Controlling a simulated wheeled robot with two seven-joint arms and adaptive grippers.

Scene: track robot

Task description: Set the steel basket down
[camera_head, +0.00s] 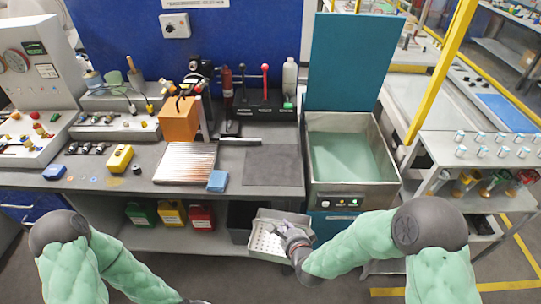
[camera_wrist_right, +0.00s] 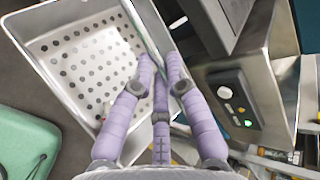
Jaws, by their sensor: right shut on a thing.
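The steel basket (camera_head: 262,244) is a shallow metal tray with a perforated bottom. It is below the bench top, at the lower shelf's right end. My right gripper (camera_head: 286,232) is shut on its right rim. In the right wrist view the basket (camera_wrist_right: 85,62) fills the upper left, and the purple fingers (camera_wrist_right: 162,72) straddle its wall. The basket looks empty apart from a small pale spot near the fingers. I cannot tell whether its underside touches the shelf. My left arm runs out of the bottom edge of the head view, its gripper out of sight.
A dark bin (camera_head: 240,221) stands just left of the basket. Green, yellow and red boxes (camera_head: 172,215) sit on the lower shelf (camera_head: 150,238). A teal-lidded steel washing tank (camera_head: 347,186) with a button panel stands right of the bench. The dark mat (camera_head: 273,166) on the bench is bare.

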